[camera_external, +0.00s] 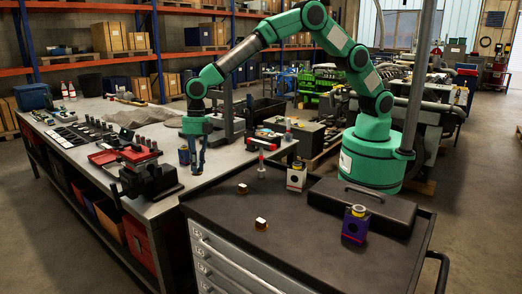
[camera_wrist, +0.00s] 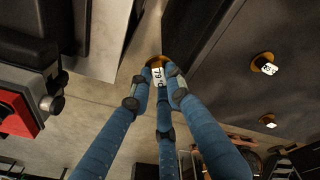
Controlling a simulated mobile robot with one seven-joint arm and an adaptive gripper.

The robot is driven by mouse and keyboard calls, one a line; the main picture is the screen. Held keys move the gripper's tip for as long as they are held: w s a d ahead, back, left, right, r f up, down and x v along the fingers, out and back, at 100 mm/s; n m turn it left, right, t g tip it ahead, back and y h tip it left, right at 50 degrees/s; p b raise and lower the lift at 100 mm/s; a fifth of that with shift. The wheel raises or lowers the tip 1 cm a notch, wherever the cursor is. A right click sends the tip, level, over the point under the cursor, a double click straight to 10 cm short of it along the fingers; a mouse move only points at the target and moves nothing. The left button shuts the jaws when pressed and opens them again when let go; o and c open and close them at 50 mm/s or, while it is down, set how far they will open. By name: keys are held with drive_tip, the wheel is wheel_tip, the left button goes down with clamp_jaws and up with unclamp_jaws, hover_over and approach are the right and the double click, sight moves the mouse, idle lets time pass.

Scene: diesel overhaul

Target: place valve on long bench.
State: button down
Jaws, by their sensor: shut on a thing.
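In the wrist view my gripper (camera_wrist: 160,88) is shut on a valve (camera_wrist: 156,61) with a brown round head and a white tag that seems to read 79. The blue fingers hide the rest of it. Two other tagged valves stand on the cabinet top: one nearer (camera_external: 261,224) and one farther (camera_external: 242,188).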

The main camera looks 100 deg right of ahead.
drive_tip(key=w+d+f+m+b, duration=0.1)
drive_tip(key=d+f+m+b, duration=0.1)
drive_tip(key=d, duration=1.9)
drive_tip(key=w+d+f+m+b, duration=0.1)
drive_tip(key=d+m, duration=0.4)
drive_tip(key=d, duration=1.7)
drive_tip(key=shift+w+f+t+b, duration=0.3)
drive_tip(key=shift+w+f+b, duration=0.05)
drive_tip(key=shift+b, duration=0.2)
drive_tip(key=shift+d, duration=0.1)
drive_tip(key=shift+f+b, duration=0.35)
drive_tip(key=shift+f, duration=2.8)
drive_tip(key=shift+f, duration=1.85)
drive_tip(key=shift+f+b, duration=0.15)
drive_tip(key=shift+b, duration=0.2)
drive_tip(key=c, duration=1.6)
unclamp_jaws()
drive_tip(key=shift+c, duration=0.2)
